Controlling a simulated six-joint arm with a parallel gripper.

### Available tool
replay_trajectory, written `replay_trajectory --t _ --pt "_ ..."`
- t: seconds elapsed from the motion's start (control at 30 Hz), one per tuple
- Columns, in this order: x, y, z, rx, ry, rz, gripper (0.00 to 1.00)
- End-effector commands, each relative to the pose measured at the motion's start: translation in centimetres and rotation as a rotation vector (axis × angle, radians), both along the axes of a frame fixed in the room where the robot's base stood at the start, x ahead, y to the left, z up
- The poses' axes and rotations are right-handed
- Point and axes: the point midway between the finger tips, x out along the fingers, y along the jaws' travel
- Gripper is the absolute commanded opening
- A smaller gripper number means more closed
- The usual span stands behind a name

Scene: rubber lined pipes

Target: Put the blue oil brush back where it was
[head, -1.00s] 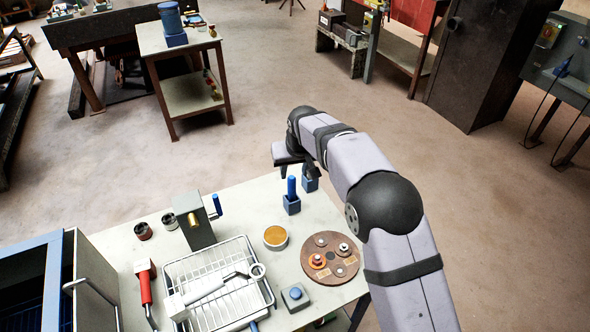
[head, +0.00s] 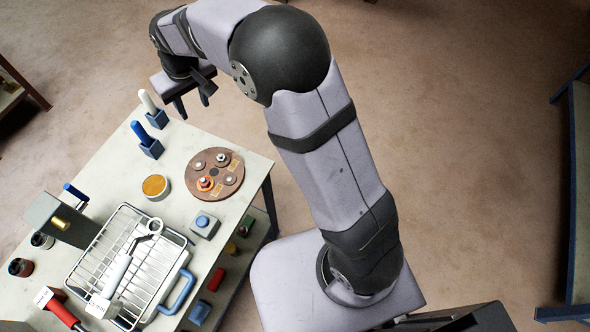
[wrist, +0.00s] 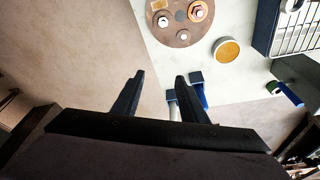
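The blue-handled brush (head: 139,131) stands upright in a small blue holder (head: 152,150) near the table's far corner. A white-handled brush (head: 147,101) stands in a similar blue holder (head: 157,119) just behind it. My gripper (head: 193,102) is open and empty, to the right of both brushes and apart from them, near the table edge. In the wrist view, my gripper's fingers (wrist: 160,77) are spread. The blue handle (wrist: 203,98) shows there beyond the right finger, which partly covers the white handle (wrist: 173,112).
On the table (head: 105,178) are a round amber dish (head: 155,187), a brown disc with fittings (head: 214,174), a blue-buttoned box (head: 204,224), a wire tray (head: 165,247) holding a wrench-like tool, and a grey block with a crank (head: 62,218). Open floor lies beyond the table.

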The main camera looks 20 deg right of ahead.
Motion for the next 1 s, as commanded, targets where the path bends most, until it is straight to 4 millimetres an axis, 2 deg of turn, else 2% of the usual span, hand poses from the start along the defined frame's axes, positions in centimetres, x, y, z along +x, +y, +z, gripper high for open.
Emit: replay_trajectory --t 0.03,0.2,0.3,0.4,0.53,0.6,0.7,0.8,1.0 --pt "-1.6 -3.1 0.2 -0.008 0.020 -0.039 0.39" --pt "-8.0 -11.0 -0.6 -0.030 0.099 -0.152 0.39" --pt "-12.5 -14.6 -1.3 -0.038 0.142 -0.213 0.39" --pt "-16.8 -17.2 -2.2 -0.041 0.183 -0.267 0.39" --pt "-21.3 -19.3 -3.2 -0.043 0.224 -0.320 0.39" --pt "-23.1 -19.9 -3.6 -0.044 0.240 -0.339 0.39" --pt "-24.7 -20.4 -4.0 -0.043 0.255 -0.356 0.39" --pt "-25.3 -20.6 -4.2 -0.043 0.262 -0.363 0.39" --pt "-25.5 -20.6 -4.2 -0.043 0.263 -0.363 0.39"
